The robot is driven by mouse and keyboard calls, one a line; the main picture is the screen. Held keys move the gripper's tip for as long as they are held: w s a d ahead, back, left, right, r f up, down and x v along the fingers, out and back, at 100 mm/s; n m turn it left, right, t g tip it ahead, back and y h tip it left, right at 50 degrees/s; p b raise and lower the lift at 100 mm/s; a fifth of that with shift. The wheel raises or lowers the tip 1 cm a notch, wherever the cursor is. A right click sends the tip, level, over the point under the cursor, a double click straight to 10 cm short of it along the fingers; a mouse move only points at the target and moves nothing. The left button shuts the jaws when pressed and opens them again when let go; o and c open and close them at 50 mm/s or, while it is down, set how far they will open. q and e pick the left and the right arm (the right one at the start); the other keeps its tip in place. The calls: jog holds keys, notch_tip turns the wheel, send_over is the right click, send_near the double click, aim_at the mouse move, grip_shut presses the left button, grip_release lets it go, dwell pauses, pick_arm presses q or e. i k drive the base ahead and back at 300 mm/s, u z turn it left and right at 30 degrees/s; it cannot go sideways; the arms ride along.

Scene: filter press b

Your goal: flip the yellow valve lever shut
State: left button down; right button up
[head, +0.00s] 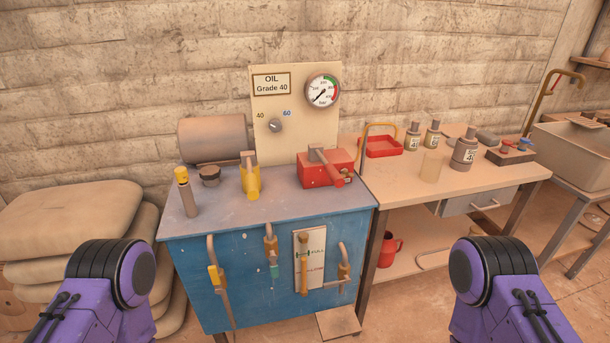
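A yellow valve (250,182) stands on the grey top of the blue cabinet (200,262), left of centre in the head view. Its lever points toward the front edge, with a grey-brown piece at its back end. I cannot tell from this view whether the valve is open or shut. Only purple and black links of my two arms show, at the lower left and lower right, apart from the cabinet. Neither gripper is in view.
A red valve block (326,169) with a lever stands right of the yellow valve. A yellow-capped cylinder (187,192) stands at left. Behind are a motor drum (213,138) and a panel with a gauge (322,91). A bench (400,180) with bottles adjoins at right. Sacks (70,220) lie left.

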aim_at(215, 276)
jog(key=k, duration=1.3)
jog(key=u, duration=0.7)
jog(key=i, duration=1.3)
jog(key=z, duration=0.75)
